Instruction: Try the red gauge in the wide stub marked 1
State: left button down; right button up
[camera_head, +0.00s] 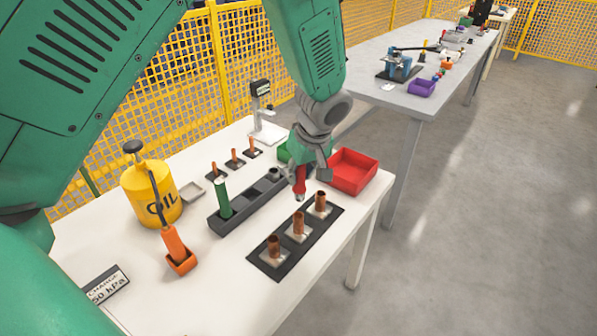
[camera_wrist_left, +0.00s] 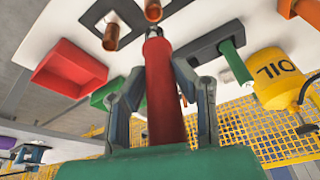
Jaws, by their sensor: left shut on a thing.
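My left gripper (camera_head: 305,170) is shut on the red gauge (camera_head: 299,184) and holds it tip down. The gauge also fills the middle of the left wrist view (camera_wrist_left: 163,95), between both fingers. Three copper wide stubs stand upright on white pads on a black plate: front (camera_head: 273,246), middle (camera_head: 298,223) and back (camera_head: 320,203). Their marks are too small to read, so I cannot tell which is 1. The gauge is near the middle and back stubs, apart from them. Two stubs show in the wrist view (camera_wrist_left: 110,38). My right gripper is out of view.
A dark rack (camera_head: 240,208) holds a green gauge (camera_head: 222,198). A red bin (camera_head: 352,171) stands behind the plate. Thin stubs (camera_head: 234,157), an oil can (camera_head: 150,192) and an orange piece in a holder (camera_head: 177,252) are further left. The front table corner is bare.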

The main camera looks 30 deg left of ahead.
aim_at(299, 190)
pick_arm(q)
jog(key=shift+d+f+b, duration=0.2)
jog(key=shift+f+b, duration=0.25)
jog(key=shift+f, duration=0.2)
jog(key=shift+b+x, duration=0.9)
jog(key=shift+x, duration=1.05)
jog(key=shift+s+f, duration=0.1)
jog(key=shift+s, duration=0.05)
jog(key=shift+d, duration=0.4)
jog(key=shift+a, duration=0.1)
jog(key=shift+a, duration=0.4)
jog(key=shift+d, duration=0.25)
